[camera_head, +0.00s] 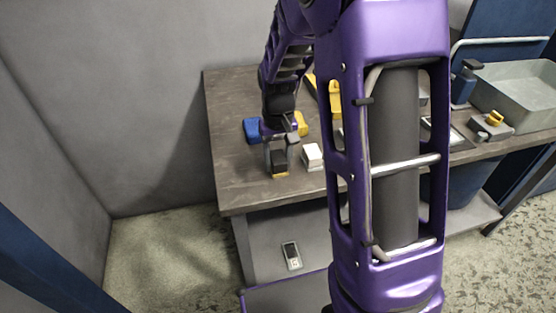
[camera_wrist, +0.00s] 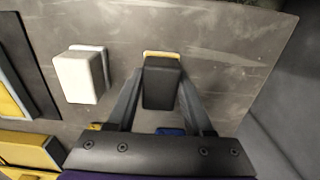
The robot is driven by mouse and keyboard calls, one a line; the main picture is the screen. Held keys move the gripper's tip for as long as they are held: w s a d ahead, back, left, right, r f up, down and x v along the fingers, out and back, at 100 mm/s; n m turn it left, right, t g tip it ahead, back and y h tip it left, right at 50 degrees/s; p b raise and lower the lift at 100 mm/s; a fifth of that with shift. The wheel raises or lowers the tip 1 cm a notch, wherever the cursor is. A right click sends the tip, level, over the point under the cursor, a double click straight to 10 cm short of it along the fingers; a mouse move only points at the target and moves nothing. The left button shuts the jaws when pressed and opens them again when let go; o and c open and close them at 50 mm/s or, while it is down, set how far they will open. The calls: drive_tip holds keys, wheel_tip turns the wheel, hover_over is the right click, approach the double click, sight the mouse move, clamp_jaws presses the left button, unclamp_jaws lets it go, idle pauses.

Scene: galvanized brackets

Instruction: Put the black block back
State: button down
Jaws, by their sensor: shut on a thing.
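The black block (camera_head: 279,158) is between the fingers of my gripper (camera_head: 279,150) over the left part of the table, near its front edge. In the wrist view the block (camera_wrist: 161,84) sits between the two fingers of my gripper (camera_wrist: 160,92), which are shut on it. A thin yellow edge (camera_wrist: 162,53) shows at the block's far end. I cannot tell whether the block touches the table.
A white block (camera_head: 312,156) lies close to the right of the gripper; it also shows in the wrist view (camera_wrist: 80,78). A blue thing (camera_head: 251,129) and yellow things (camera_head: 335,98) lie farther back. A grey basin (camera_head: 515,90) stands at the right. The tabletop's left front (camera_head: 235,185) is bare.

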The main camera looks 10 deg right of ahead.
sight(278, 157)
drive_tip(key=shift+f, duration=0.1)
drive_tip(key=shift+f, duration=0.15)
drive_tip(key=shift+c, duration=1.5)
unclamp_jaws()
wheel_tip(278, 157, up, 12)
drive_tip(key=p, duration=0.2)
drive_tip(key=shift+r, duration=0.25)
